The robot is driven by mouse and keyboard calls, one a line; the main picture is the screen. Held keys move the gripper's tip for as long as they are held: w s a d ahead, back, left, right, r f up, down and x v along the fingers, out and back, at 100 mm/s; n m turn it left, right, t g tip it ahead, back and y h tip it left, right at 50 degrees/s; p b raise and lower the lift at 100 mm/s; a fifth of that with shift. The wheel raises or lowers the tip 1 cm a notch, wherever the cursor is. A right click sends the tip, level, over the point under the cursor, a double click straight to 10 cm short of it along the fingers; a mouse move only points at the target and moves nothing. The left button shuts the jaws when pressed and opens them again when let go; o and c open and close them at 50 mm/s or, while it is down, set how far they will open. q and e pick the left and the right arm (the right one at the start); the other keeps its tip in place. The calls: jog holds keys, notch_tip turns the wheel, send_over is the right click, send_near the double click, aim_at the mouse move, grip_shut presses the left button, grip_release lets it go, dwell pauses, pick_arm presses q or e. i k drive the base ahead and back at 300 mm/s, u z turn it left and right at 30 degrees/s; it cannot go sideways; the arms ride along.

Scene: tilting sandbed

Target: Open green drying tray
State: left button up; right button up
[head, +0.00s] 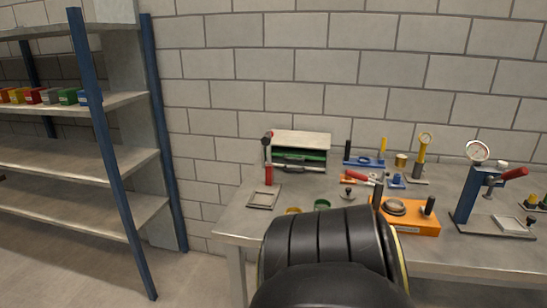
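A small grey cabinet (301,139) stands at the back left of the workbench, against the wall. A green strip (314,157) shows in its front opening and looks like the drying tray; I cannot tell how far out it sits. A grey bar or handle (298,169) runs along the front below it. A red and dark upright tool (268,160) stands at the cabinet's left front corner and partly covers it. Neither gripper shows. A large black link of my own arm fills the bottom middle and hides the bench's front part.
On the workbench (235,222), a flat square frame (263,197) and a green cup (322,204) lie before the cabinet. An orange fixture (412,222), red-handled tool (361,177) and blue gauge press (478,192) stand right. A shelf rack (112,160) stands left.

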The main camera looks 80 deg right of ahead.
aim_at(297, 150)
jog(key=z, duration=0.85)
jog(key=i, duration=1.25)
jog(key=z, duration=1.25)
